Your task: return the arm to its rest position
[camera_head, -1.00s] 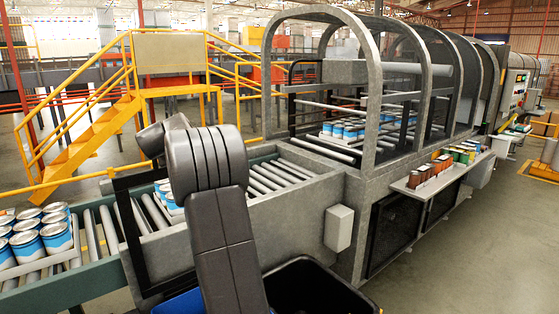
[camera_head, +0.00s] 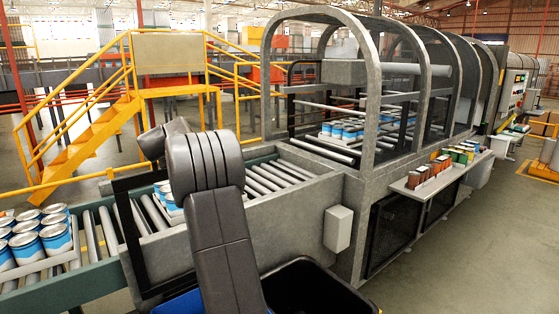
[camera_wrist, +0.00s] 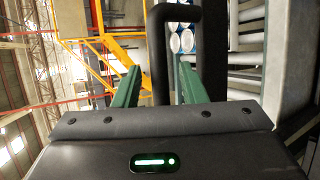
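My arm shows in the head view as a dark grey, bent shape rising in front of the roller conveyor (camera_head: 268,178). My gripper is hidden there behind or beyond the arm. In the wrist view my gripper (camera_wrist: 158,85) shows two green fingers standing well apart, with nothing held between them. A black bar (camera_wrist: 160,60) of the conveyor frame appears beyond and between the fingers. Whether it is near the fingertips I cannot tell. Blue and white cans (camera_wrist: 182,38) lie beyond, to the right of that bar.
A tray of blue cans (camera_head: 35,236) sits on the rollers at the left. A grey caged tunnel (camera_head: 375,90) covers the line at centre right. A black bin (camera_head: 310,280) stands below my arm. A shelf of small boxes (camera_head: 425,184) juts from the tunnel side. Yellow stairs (camera_head: 75,150) stand behind.

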